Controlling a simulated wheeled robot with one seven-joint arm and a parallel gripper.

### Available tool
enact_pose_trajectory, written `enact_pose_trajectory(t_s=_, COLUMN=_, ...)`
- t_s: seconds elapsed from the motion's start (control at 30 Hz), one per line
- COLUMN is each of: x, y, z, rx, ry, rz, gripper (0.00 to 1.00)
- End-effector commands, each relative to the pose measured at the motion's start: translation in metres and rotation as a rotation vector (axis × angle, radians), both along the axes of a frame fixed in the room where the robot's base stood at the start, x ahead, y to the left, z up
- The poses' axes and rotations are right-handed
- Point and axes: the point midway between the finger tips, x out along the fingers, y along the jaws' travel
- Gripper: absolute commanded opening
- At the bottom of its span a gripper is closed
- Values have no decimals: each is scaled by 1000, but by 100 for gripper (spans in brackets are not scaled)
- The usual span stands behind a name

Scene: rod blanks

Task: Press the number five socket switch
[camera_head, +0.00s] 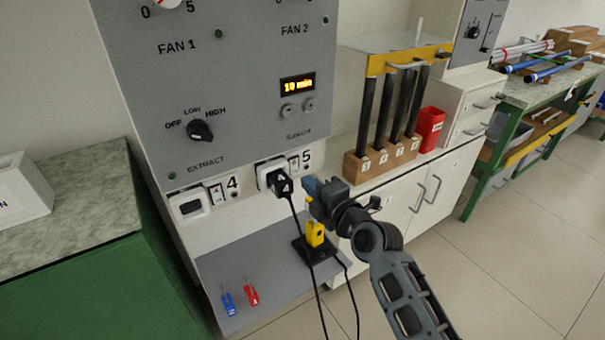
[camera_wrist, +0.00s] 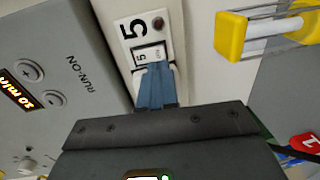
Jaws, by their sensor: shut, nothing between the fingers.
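The number five socket (camera_head: 268,172) is on the white strip under the grey panel, with a black plug (camera_head: 281,183) in it. Its switch (camera_head: 294,163) sits to the right of the plug, beside the printed 5. The switch also shows in the wrist view (camera_wrist: 150,54), turned on its side. My gripper (camera_head: 309,184) is shut and empty, below and right of the switch in the head view. In the wrist view my blue fingertips (camera_wrist: 157,68) overlap the lower part of the switch plate. I cannot tell whether they touch it. The switch's position is unclear.
The number four socket (camera_head: 188,205) and its switch (camera_head: 216,193) are to the left. A yellow tool (camera_head: 315,233) stands in a black base below my gripper, with cables hanging nearby. A wooden block (camera_head: 365,165) with dark rods and a red bin (camera_head: 430,128) are to the right.

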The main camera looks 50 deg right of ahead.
Motion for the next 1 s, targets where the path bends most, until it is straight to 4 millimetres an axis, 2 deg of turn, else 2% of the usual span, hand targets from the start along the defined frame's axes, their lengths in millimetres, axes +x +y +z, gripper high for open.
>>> enact_pose_trajectory(t_s=0.1, x=18, y=-6, z=0, rx=1, ry=1, rz=-1, gripper=0)
enact_pose_trajectory(t_s=0.3, x=33, y=-10, z=-4, rx=0, ry=1, rz=0, gripper=0)
enact_pose_trajectory(t_s=0.73, x=36, y=-10, z=-5, rx=0, ry=0, rz=0, gripper=0)
enact_pose_trajectory(t_s=0.97, x=39, y=-11, z=-13, rx=-8, ry=-28, rz=0, gripper=0)
enact_pose_trajectory(t_s=1.0, x=39, y=-11, z=-7, rx=-7, ry=-28, rz=0, gripper=0)
